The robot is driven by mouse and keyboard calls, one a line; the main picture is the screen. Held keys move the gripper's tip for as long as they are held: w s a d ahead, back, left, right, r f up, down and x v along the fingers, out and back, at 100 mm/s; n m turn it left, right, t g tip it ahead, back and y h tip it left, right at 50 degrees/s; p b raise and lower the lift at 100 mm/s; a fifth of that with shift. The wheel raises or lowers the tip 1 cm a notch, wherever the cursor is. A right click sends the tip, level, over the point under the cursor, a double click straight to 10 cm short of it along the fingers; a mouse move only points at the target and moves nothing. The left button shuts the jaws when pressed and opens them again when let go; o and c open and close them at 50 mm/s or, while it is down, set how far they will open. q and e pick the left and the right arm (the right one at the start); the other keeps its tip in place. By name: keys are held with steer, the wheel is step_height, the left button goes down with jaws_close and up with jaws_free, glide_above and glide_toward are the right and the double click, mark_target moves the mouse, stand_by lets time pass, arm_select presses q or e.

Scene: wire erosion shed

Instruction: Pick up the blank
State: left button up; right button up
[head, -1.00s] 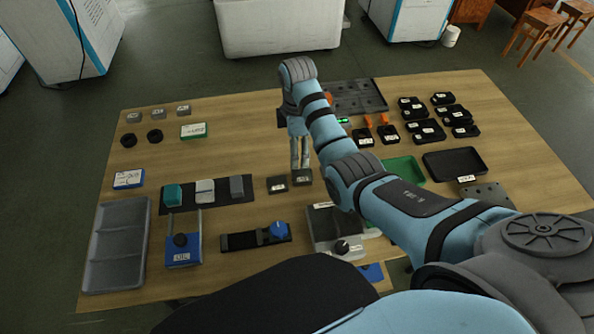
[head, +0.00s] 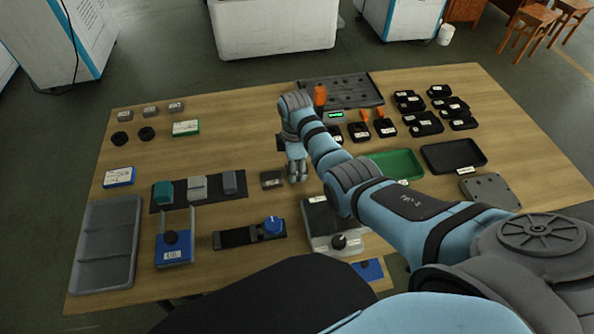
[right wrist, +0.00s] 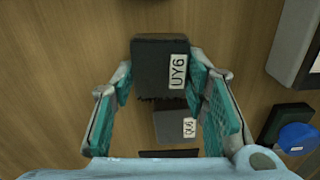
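The dark grey block labelled UY6 (right wrist: 152,65) lies between my right gripper's fingertips in the right wrist view. The pads stand close along both its sides; whether they press on it I cannot tell. In the head view my right gripper (head: 298,174) points down at the tabletop and hides this block. A second grey block labelled QU6 (right wrist: 170,127) lies beside it, apart from the fingers, and also shows in the head view (head: 271,179). My left gripper is not in view.
To the left are a black strip with several blocks (head: 198,187), a blue-based fixture (head: 173,256) and a grey tray (head: 106,245). A grey fixture with a black knob (head: 328,228) stands close below. A green tray (head: 396,166) and black tray (head: 453,157) lie right.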

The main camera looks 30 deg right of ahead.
steer(key=c, duration=0.6)
jaws_close()
steer(key=shift+r, duration=0.1)
